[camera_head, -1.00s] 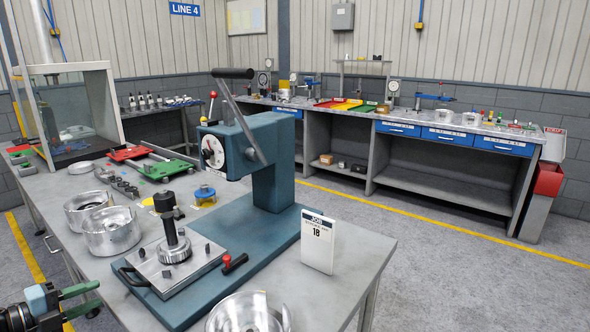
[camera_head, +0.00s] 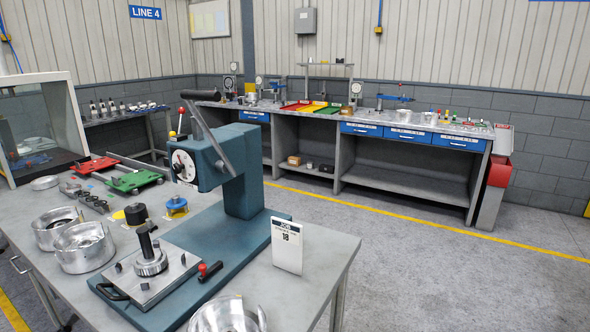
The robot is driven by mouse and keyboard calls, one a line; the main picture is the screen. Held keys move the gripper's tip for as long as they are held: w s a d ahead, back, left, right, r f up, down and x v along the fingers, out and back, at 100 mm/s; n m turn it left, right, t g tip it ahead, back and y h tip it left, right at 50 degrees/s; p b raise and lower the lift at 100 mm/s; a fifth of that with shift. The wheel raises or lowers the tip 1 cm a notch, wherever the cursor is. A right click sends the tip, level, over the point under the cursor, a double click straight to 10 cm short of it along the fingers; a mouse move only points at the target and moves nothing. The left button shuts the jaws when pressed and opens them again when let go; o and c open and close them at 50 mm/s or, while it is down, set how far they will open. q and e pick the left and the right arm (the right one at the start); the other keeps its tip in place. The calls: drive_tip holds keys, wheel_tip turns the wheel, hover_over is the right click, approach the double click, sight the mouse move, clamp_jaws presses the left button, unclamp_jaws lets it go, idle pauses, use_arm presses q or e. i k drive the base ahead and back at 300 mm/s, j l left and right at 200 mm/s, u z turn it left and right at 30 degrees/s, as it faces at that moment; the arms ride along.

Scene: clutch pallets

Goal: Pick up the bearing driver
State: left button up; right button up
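I cannot tell for sure which part is the bearing driver. A dark upright stem (camera_head: 145,240) stands in a toothed metal hub (camera_head: 150,263) on the press's square steel plate (camera_head: 145,279). A short black cylinder (camera_head: 136,213) stands on the table just behind it, beside a yellow disc (camera_head: 118,215). Both look upright, and nothing holds them. Neither of my grippers is in view.
The blue-green arbor press (camera_head: 245,170) with its long lever stands over the plate. Metal housings (camera_head: 85,248) lie left, another (camera_head: 228,316) at the front edge. A JOB 18 card (camera_head: 287,246) stands right. A workbench (camera_head: 400,128) lines the back wall.

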sight(149, 256)
drive_tip(key=u, duration=1.25)
